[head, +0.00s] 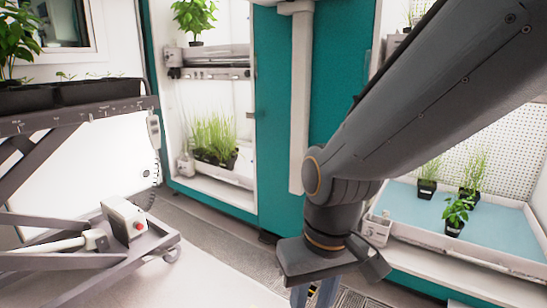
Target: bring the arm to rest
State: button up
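My arm reaches in from the upper right and bends down at a joint in the middle of the head view. My gripper (315,295) points down at the bottom edge, in front of the teal chamber (277,110) and above the floor. Only the upper part of its fingers shows, and the tips are cut off by the frame. I cannot tell whether it is open or shut, and I see nothing held in it.
A trolley (75,118) with black plant trays stands at the left, with a control box (124,218) low on its frame. An open chamber with shelves (212,55) holds plants. At the right, a blue-lined tray (400,198) holds potted plants close to my wrist. The floor (215,265) between is clear.

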jog(key=s+d+r+m+h+p, duration=0.1)
jog(key=s+d+r+m+p, duration=0.1)
jog(key=d+r+p, duration=1.1)
notch_tip(320, 180, up, 4)
jog(key=m+p, duration=0.1)
jog(key=p, duration=0.6)
jog(key=shift+s+f+m+p, duration=0.2)
jog(key=shift+m+p, duration=0.1)
jog(key=shift+m, duration=0.1)
jog(key=shift+d, duration=0.1)
